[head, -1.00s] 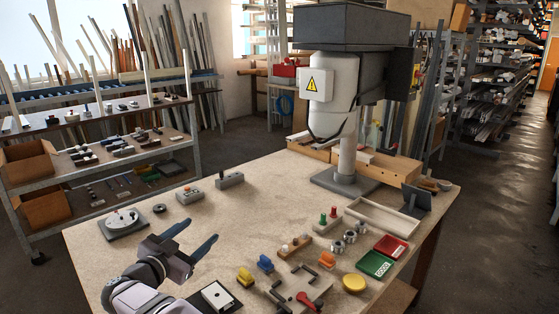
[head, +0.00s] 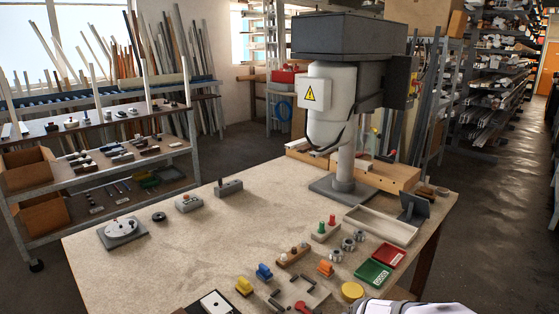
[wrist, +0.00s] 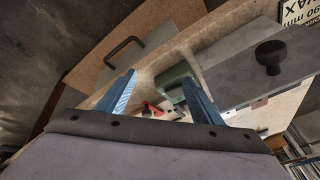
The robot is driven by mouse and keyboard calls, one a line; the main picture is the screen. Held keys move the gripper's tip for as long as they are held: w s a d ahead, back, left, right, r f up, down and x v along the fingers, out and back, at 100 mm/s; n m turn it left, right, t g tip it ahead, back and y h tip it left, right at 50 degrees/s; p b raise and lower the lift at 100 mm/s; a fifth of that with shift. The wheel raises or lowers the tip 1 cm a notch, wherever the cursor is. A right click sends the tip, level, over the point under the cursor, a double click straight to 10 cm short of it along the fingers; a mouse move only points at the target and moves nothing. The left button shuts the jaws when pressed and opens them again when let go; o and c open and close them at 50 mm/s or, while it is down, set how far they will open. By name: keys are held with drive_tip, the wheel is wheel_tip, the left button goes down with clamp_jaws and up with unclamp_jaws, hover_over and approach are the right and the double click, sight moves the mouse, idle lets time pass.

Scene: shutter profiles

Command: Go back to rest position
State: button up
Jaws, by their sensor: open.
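In the wrist view my gripper (wrist: 160,97) shows two blue fingers standing wide apart. Nothing is held between them. In the head view only a pale piece of my arm shows at the bottom right edge, and the fingers are out of that picture. The worktable (head: 270,212) carries the task's surroundings. In the wrist view a wooden drawer front or panel with a dark handle (wrist: 124,50) lies beyond the left finger, and a grey panel with a black knob (wrist: 270,54) lies beyond the right finger.
A press-like machine (head: 343,90) stands at the table's back right. Red (head: 389,255) and green (head: 372,273) trays, a yellow disc (head: 352,291) and several small coloured parts crowd the front right. A round dial plate (head: 122,231) sits at the left. The table's middle is clear.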

drive_tip(key=s+d+f+g+h+b, duration=0.1)
drive_tip(key=s+d+f+g, duration=0.15)
drive_tip(key=s, duration=0.45)
drive_tip(key=s+d+f+g+h+b, duration=0.1)
drive_tip(key=s+d+f+g, duration=0.15)
drive_tip(key=s, duration=0.35)
wheel_tip(320, 180, up, 19)
drive_tip(key=p, duration=1.9)
drive_tip(key=shift+s+t+p, duration=0.3)
drive_tip(key=shift+s+t, duration=0.1)
drive_tip(key=shift+s, duration=0.05)
